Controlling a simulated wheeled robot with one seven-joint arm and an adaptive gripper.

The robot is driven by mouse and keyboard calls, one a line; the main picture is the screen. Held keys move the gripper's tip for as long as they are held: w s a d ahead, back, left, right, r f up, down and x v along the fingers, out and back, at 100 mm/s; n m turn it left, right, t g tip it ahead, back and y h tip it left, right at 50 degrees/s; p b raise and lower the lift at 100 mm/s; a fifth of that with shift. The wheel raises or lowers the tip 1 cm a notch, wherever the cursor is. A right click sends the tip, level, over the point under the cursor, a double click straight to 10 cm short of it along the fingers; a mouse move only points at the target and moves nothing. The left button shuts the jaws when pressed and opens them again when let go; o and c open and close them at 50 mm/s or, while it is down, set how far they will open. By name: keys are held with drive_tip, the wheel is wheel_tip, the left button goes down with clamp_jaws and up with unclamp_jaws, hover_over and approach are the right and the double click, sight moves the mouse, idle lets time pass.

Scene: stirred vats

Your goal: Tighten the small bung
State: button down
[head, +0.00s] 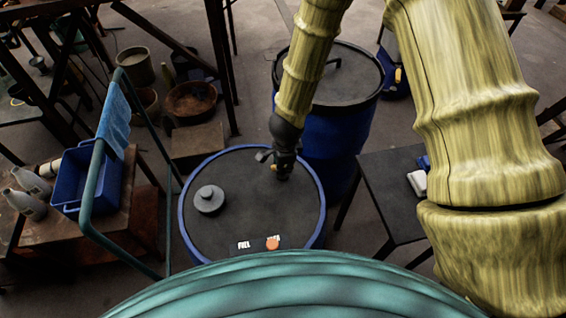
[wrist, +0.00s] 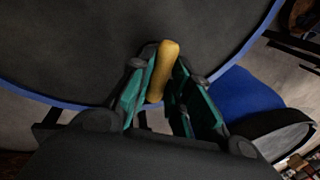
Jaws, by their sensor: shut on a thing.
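The small bung (wrist: 162,68) shows in the wrist view as a yellow bar-shaped handle between the green fingers of my gripper (wrist: 155,85). In the head view my gripper (head: 281,170) reaches down to the right back part of the dark lid (head: 235,215) of a blue-rimmed drum. Only a speck of yellow shows at the fingers there. My gripper is shut on the small bung. Its base and thread are hidden, so how far it is seated cannot be told. A larger grey round bung (head: 209,199) sits on the lid's left side.
A label (head: 258,244) and an orange spot (head: 273,243) are at the lid's front. A second blue drum (head: 335,135) stands close behind. A green rail (head: 87,190) with a blue cloth (head: 115,112) stands left, a dark table (head: 395,195) right.

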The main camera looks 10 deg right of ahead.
idle(0.3)
drive_tip(key=c, duration=1.3)
unclamp_jaws()
drive_tip(key=shift+s+r, duration=0.4)
drive_tip(key=shift+r, duration=1.55)
drive_tip(key=shift+s+r, duration=0.35)
drive_tip(key=shift+r, duration=1.65)
drive_tip(key=shift+s+r, duration=0.4)
drive_tip(key=shift+r, duration=1.55)
